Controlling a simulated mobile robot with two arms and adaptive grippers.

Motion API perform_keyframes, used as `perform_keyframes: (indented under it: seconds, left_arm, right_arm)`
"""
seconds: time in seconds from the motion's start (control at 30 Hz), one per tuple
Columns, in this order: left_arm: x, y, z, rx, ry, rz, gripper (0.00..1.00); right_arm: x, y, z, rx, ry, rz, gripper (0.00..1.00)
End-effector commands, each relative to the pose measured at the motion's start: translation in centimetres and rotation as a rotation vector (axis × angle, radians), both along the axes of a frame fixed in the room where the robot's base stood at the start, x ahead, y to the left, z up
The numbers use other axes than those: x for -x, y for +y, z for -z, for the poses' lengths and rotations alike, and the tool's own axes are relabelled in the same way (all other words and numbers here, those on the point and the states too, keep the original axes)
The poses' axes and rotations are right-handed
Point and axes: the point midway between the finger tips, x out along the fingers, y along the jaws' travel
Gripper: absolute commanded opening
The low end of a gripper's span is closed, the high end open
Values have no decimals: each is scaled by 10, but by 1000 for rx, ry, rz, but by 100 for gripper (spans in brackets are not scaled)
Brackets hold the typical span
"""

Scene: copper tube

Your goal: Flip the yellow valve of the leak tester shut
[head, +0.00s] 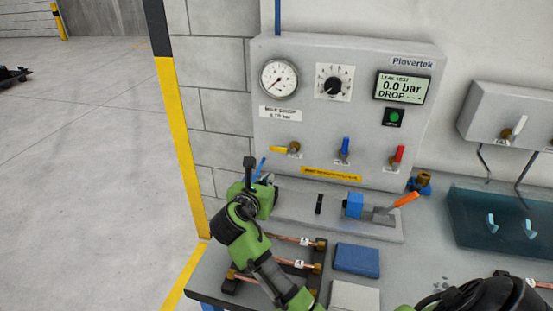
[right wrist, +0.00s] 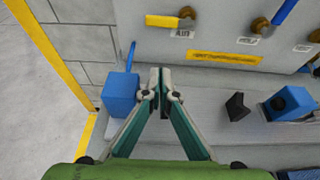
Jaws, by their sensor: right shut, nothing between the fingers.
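The yellow valve (head: 279,150) is on the lower left of the leak tester's grey front panel (head: 318,120). Its yellow lever lies about level, pointing left from the brass body, and it also shows at the top of the right wrist view (right wrist: 162,20). My right gripper (head: 264,187) is below the valve, apart from it. In the right wrist view its fingers (right wrist: 160,76) are together and empty, below the yellow lever. My left gripper is not in view.
A blue valve (head: 345,149) and a red valve (head: 398,155) stand right of the yellow one, levers up. A blue block (right wrist: 120,95) is just left of my fingers. A blue clamp (head: 354,204) with an orange handle (head: 405,199) and copper tubes (head: 285,238) are on the bench.

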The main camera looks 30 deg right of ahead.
Motion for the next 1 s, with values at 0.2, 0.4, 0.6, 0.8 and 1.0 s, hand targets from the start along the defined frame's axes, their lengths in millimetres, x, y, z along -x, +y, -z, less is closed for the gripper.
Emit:
perform_keyframes:
  seconds: [0.2,0.4,0.6,0.8,1.0]
  left_arm:
    - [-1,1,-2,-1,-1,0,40]
    - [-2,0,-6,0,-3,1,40]
    - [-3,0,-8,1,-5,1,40]
    - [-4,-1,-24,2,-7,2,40]
    - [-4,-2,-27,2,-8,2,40]
  right_arm:
    - [-10,-12,5,1,1,2,0]
    - [-34,-41,17,1,2,3,0]
    - [-59,-70,31,1,1,3,0]
    - [-62,-72,3,-3,-3,-1,0]
    - [-61,-72,-7,-2,0,-1,0]
